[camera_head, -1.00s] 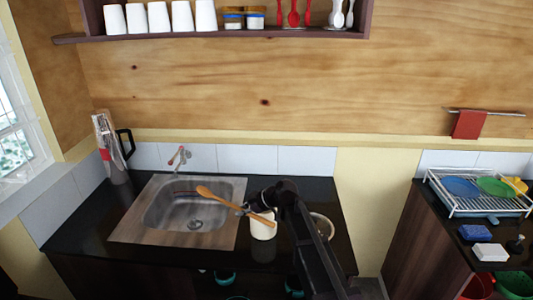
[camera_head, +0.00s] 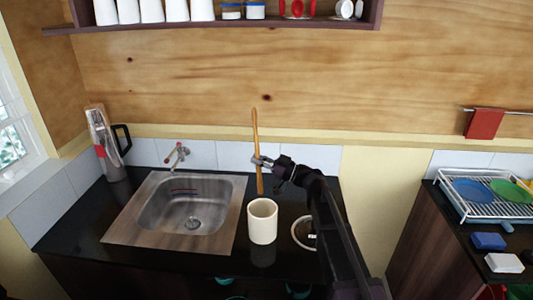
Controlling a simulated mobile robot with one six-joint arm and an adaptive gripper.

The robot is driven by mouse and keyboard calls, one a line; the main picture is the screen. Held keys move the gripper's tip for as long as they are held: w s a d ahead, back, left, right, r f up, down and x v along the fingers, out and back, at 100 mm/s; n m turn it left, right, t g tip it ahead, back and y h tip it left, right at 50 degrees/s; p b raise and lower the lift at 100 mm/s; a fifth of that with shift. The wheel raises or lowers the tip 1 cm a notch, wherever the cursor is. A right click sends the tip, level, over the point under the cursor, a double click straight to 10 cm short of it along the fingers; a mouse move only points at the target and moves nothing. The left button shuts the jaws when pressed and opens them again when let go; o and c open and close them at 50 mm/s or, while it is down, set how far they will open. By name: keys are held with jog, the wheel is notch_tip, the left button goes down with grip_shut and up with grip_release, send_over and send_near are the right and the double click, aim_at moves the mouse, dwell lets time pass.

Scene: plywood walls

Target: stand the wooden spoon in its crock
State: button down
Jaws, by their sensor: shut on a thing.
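The wooden spoon (camera_head: 256,130) is upright in the camera_head view, held by its middle. My gripper (camera_head: 262,162) is shut on it, reaching in from the right. The spoon's lower end shows just above and behind the rim of the crock in the picture; I cannot tell how far apart they are in depth. The cream crock (camera_head: 262,223) stands upright on the dark counter, right of the sink, and its opening looks empty.
The steel sink (camera_head: 150,232) is left of the crock. A white ring-shaped thing (camera_head: 296,236) lies right of it, partly behind my arm. A steel flask (camera_head: 106,150) stands at the back left. A dish rack (camera_head: 462,208) is on the right counter. A shelf (camera_head: 230,25) hangs above.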

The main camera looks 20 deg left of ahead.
jog(key=shift+w+d+r+y, duration=0.3)
jog(key=shift+w+d+r, duration=0.15)
jog(key=shift+w+d, duration=0.1)
jog(key=shift+a+f, duration=0.1)
jog(key=shift+f, duration=0.1)
